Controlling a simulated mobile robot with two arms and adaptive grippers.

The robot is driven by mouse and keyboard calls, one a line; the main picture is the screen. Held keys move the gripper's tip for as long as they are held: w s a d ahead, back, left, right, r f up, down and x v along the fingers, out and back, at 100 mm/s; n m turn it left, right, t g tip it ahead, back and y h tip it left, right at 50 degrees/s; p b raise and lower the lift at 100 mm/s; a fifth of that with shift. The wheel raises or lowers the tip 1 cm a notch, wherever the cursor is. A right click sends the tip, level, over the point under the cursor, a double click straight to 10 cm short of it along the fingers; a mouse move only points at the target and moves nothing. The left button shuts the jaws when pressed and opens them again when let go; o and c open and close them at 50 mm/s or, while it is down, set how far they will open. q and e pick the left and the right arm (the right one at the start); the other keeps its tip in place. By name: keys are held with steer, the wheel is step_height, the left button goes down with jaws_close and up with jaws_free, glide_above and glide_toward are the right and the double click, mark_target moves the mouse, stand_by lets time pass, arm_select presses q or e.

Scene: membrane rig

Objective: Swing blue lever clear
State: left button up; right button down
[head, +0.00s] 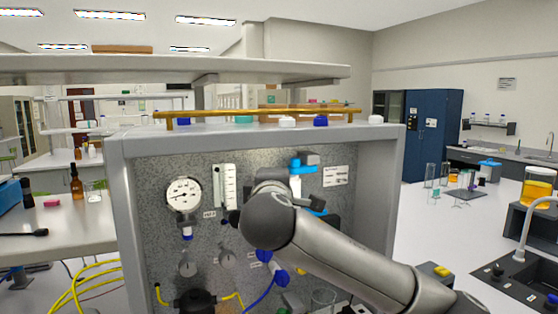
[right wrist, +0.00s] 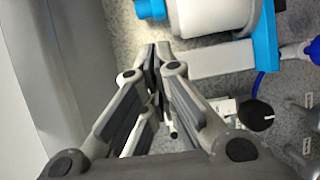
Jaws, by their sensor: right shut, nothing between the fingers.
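A white cylindrical housing (right wrist: 205,15) with light-blue parts is mounted on the speckled panel. A flat light-blue piece (right wrist: 265,42), which looks like the blue lever, stands at its right in the right wrist view, beside a pale block (right wrist: 220,60). In the head view, light-blue parts (head: 302,166) show above my right wrist; I cannot tell which one is the lever. My right gripper (right wrist: 156,58) is shut and empty, its fingertips below and left of the housing, apart from the flat blue piece. In the head view my forearm hides this gripper. My left gripper is not in view.
The panel carries a round gauge (head: 183,194), a flowmeter (head: 225,187) and dark-blue valve fittings (head: 272,262). A grey frame (head: 395,190) borders the panel. A black round knob (right wrist: 256,115) sits right of my fingers. Yellow hoses (head: 80,285) hang at lower left.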

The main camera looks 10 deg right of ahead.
mark_target(280, 157)
steer(key=p+x, duration=0.1)
steer(key=x, duration=0.2)
steer(key=r+p+x, duration=0.1)
steer(key=p+x, duration=0.1)
steer(key=x, duration=0.1)
steer(key=p+x, duration=0.2)
steer(key=x, duration=0.1)
steer(key=shift+w+d+r, duration=0.1)
steer(key=shift+d+r, duration=0.05)
steer(key=shift+r, duration=0.25)
steer(key=shift+w+f, duration=0.1)
steer(key=shift+w, duration=0.15)
steer(key=shift+d, duration=0.15)
